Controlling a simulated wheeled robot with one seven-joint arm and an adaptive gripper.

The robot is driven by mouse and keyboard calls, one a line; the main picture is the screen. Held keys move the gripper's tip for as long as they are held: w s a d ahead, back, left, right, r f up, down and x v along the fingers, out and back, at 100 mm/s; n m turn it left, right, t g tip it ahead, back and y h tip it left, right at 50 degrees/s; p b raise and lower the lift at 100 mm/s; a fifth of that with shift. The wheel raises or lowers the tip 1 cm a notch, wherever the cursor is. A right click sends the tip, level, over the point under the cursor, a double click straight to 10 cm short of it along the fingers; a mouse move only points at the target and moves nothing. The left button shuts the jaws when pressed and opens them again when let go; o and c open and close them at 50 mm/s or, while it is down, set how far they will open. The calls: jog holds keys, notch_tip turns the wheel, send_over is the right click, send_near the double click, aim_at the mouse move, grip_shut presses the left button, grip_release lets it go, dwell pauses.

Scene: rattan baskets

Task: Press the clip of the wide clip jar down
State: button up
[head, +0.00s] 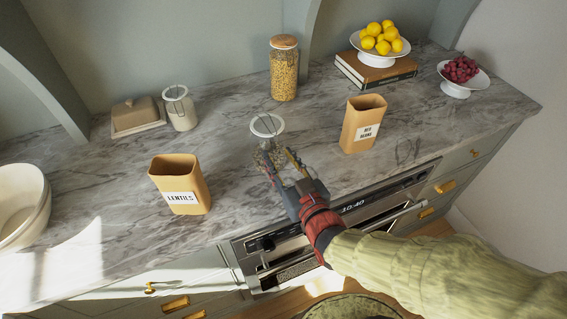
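A glass clip jar (267,125) with a white-rimmed lid and a wire clip stands upright on the marble counter, right beyond my gripper. Its lower body holds something dark and grainy and is partly hidden by the fingers. A second clip jar (181,112), with pale contents, stands further back to the left. The nearer one looks the wider of the two. My gripper (279,161) is open, with its fingers spread at the near side of the nearer jar. I cannot tell whether they touch it, nor how its clip sits.
Open tan canisters stand left (186,185) and right (362,124) of my gripper. A tall cork-topped jar (284,72) stands behind. A butter dish (138,117), a bowl (22,205), a lemon stand (377,60) on books and a berry dish (455,90) are further off. An oven (325,232) lies below the counter edge.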

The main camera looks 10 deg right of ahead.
jog(key=v, duration=0.7)
jog(key=shift+s, duration=0.15)
dwell(0.6)
dwell(0.7)
jog(key=s+d+r+m+g+h+p, duration=0.1)
jog(key=s+d+r+g, duration=0.2)
jog(key=s+g, duration=0.2)
jog(key=s+d+r+m+g+h+p, duration=0.1)
jog(key=s+d+r+g+h, duration=0.1)
jog(key=s+d+r+g, duration=0.1)
jog(key=s+d+g, duration=0.1)
jog(key=s+g, duration=0.1)
jog(key=shift+s+d+r+p, duration=0.25)
jog(key=shift+s+r+p, duration=0.05)
jog(key=shift+p, duration=0.1)
